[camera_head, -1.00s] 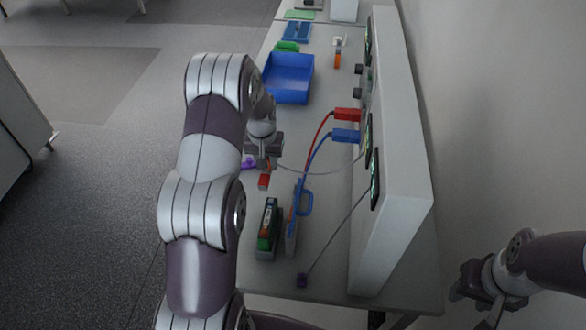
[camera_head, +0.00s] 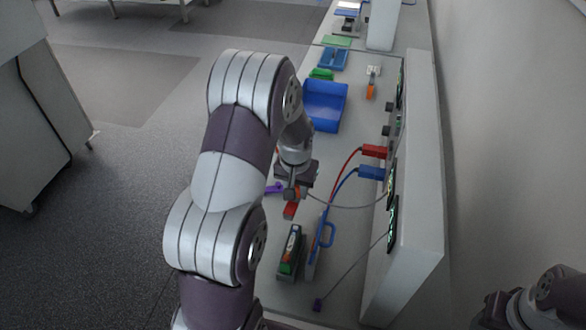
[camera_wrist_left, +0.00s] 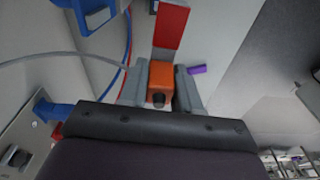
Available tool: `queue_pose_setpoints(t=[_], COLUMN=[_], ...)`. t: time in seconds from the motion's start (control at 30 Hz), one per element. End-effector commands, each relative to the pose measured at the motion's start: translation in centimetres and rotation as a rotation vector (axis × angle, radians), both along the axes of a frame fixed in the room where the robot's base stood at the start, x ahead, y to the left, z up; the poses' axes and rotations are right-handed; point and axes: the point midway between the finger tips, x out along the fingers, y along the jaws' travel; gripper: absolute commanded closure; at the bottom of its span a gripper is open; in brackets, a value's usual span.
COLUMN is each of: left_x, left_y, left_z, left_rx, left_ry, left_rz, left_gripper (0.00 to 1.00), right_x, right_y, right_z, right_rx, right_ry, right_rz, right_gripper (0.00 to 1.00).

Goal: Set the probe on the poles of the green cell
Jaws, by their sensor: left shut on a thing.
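My left gripper (camera_head: 292,193) is shut on an orange block with a red bar, apparently the probe (camera_head: 290,210). In the left wrist view the orange part (camera_wrist_left: 160,80) sits between the fingers, with the red bar (camera_wrist_left: 171,28) beyond it. The green cell (camera_head: 288,262) stands on the bench, nearer the camera than the held piece and apart from it. Its poles are too small to make out. My right gripper (camera_head: 497,308) is at the lower right, dark and partly cut off, its jaws unclear.
A blue-handled piece (camera_head: 326,236) stands right beside the green cell. A grey cable crosses the bench. A purple piece (camera_head: 274,187) lies by the gripper; a blue bin (camera_head: 326,103) stands farther back.

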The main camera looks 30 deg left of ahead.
Motion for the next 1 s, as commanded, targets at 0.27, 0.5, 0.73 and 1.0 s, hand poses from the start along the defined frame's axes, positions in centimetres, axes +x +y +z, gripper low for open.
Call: queue_pose_setpoints(t=[0.27, 0.5, 0.73, 1.0], left_x=[-8.2, -8.1, -8.0, -8.0], left_y=[-3.2, -3.2, -3.2, -3.2], left_z=[0.7, -0.2, -2.6, -5.2], left_rx=[-0.005, -0.005, -0.005, -0.005], left_ry=[0.022, -0.01, -0.009, -0.009], left_rz=[0.037, 0.077, 0.077, 0.077], left_gripper=[1.0, 1.0, 1.0, 1.0], right_x=[0.0, 0.0, 0.0, 0.0], right_y=[0.0, 0.0, 0.0, 0.0], right_z=[3.1, 2.4, 0.3, -2.1], right_rx=[0.0, 0.0, 0.0, 0.0], right_ry=[0.001, 0.001, 0.001, 0.001], right_rz=[0.0, 0.0, 0.0, 0.0], right_gripper=[0.57, 0.57, 0.57, 0.57])
